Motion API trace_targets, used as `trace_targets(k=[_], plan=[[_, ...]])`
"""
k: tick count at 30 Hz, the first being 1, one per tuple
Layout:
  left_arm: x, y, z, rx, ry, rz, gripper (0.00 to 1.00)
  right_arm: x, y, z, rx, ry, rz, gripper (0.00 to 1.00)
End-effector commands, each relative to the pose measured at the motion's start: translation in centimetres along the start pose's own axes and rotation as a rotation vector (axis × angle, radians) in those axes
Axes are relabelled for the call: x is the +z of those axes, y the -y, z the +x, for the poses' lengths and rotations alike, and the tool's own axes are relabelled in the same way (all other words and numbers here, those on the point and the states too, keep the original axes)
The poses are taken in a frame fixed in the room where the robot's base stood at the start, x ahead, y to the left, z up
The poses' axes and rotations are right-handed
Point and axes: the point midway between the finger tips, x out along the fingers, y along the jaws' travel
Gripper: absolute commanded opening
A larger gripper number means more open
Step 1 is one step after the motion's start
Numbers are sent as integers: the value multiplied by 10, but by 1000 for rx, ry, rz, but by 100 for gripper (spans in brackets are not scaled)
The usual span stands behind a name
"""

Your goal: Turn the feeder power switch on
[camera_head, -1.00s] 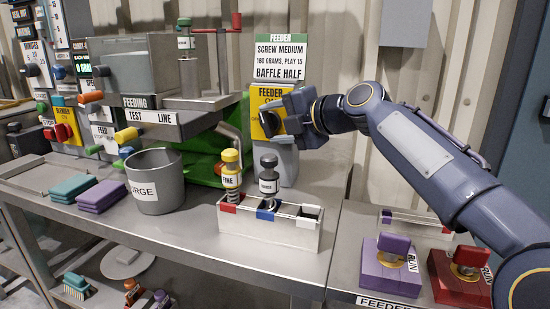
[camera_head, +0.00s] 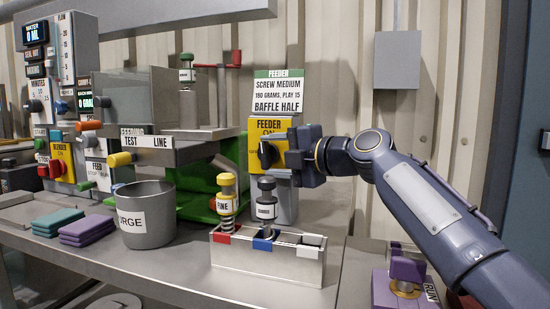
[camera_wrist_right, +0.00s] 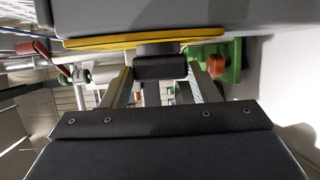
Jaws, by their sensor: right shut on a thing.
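The feeder power switch is a black knob (camera_head: 265,154) on a yellow plate (camera_head: 276,127) at the front of a grey box. The word ON shows above the knob. My right gripper (camera_head: 276,153) reaches in from the right and is shut on the knob, partly covering the plate. In the right wrist view the dark knob (camera_wrist_right: 160,68) sits between the two fingers, just below the yellow plate edge (camera_wrist_right: 140,40). My left gripper is not in view.
A feeder sign (camera_head: 279,93) stands above the switch. Other panels with knobs stand at the left.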

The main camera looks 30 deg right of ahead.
Motion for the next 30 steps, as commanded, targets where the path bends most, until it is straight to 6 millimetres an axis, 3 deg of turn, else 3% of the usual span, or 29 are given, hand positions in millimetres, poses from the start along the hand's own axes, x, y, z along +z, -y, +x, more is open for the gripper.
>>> trace_targets(k=[1,2,6,17,30], plan=[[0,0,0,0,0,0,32,0,1,0,-2,-2,3,32],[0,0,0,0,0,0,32,0,1,0,-2,-2,3,57],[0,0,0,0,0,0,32,0,1,0,-1,-1,2,75],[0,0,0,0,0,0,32,0,0,-5,0,1,1,76],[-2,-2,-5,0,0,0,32,0,0,-71,0,-1,1,76]])
